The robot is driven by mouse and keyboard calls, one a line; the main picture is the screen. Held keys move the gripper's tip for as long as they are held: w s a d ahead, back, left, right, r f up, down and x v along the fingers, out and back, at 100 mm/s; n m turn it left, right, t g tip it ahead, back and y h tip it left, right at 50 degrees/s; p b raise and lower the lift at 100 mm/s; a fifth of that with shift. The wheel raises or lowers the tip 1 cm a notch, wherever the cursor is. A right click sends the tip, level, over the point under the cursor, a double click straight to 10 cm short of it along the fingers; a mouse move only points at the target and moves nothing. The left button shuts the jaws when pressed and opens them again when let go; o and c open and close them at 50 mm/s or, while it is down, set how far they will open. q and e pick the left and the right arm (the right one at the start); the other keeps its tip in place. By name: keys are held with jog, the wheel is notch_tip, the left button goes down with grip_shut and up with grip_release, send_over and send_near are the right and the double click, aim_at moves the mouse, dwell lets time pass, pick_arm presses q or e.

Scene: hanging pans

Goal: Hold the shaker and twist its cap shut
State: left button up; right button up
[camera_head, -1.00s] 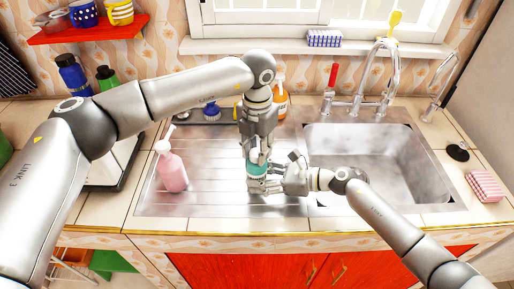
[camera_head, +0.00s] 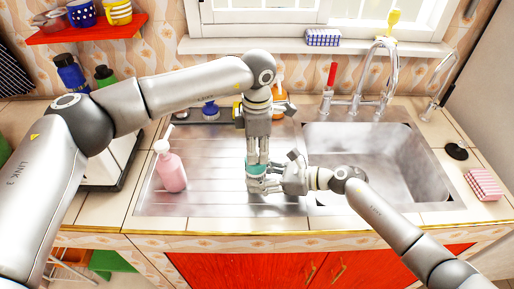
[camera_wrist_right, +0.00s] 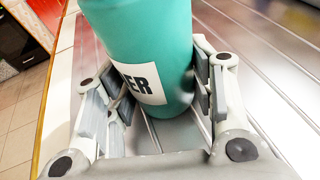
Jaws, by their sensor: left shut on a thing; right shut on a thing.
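The teal shaker (camera_head: 256,169) is upright over the ribbed steel drainboard, left of the sink basin. In the right wrist view the shaker (camera_wrist_right: 150,45) fills the space between my fingers, with a white label ending in "ER". My right gripper (camera_head: 262,185) is shut around its lower body from the right; it also shows in the right wrist view (camera_wrist_right: 160,100). My left gripper (camera_head: 257,160) points straight down from above and is shut on the cap at the shaker's top. The cap is mostly hidden by the fingers. Whether the shaker's base touches the drainboard is unclear.
A pink soap bottle (camera_head: 170,168) stands left on the drainboard (camera_head: 210,195). An orange bottle (camera_head: 280,98) and a blue brush (camera_head: 211,110) are behind. The sink basin (camera_head: 365,155) with its tap (camera_head: 372,80) lies right. The front drainboard is clear.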

aim_at(257, 152)
pick_arm(q)
jog(key=shift+m, duration=1.3)
jog(key=o, duration=1)
notch_tip(257, 152, up, 12)
jog(key=shift+r, duration=0.1)
